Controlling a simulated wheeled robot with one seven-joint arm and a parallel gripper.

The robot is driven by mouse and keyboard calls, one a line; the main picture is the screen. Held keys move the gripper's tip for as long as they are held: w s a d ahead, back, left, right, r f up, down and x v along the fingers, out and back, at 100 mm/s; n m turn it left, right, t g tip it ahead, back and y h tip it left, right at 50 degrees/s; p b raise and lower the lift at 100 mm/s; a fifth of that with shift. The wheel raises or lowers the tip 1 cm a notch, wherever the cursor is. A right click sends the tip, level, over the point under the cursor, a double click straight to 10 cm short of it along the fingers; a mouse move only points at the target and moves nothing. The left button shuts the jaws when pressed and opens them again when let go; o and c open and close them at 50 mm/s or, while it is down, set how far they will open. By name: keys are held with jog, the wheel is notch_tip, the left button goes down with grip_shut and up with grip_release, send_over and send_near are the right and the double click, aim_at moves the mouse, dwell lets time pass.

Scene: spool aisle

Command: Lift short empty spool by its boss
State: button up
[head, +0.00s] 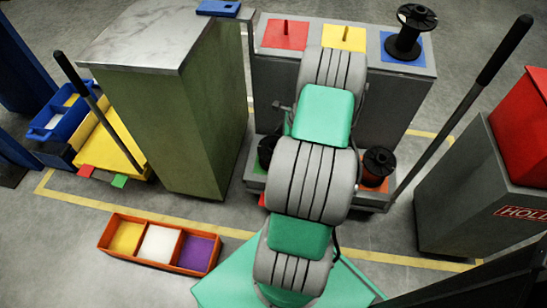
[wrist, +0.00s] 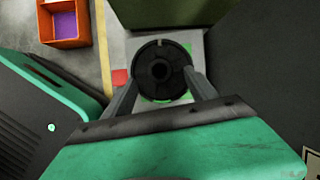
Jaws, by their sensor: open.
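In the wrist view a black empty spool (wrist: 160,52) stands on a green patch and is seen from above, its round boss in the middle of the flange. My gripper (wrist: 161,82) is open, with one finger at each side of the spool's near part. I cannot tell whether the fingers touch it. In the head view this spool (head: 266,146) shows on the lower shelf's green patch, partly behind my arm. My gripper is hidden there. Other black spools stand on a blue patch (head: 408,32) on top and an orange patch (head: 379,163) below.
A green cabinet (head: 190,130) stands close at left, a grey bin with a red top (head: 480,190) at right. An orange tray (head: 110,243) lies on the floor.

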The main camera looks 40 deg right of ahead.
jog(key=b+x, duration=0.1)
jog(key=x, duration=0.3)
jog(key=shift+f, duration=0.1)
grip_shut()
dwell(0.5)
jog(key=shift+r, duration=0.2)
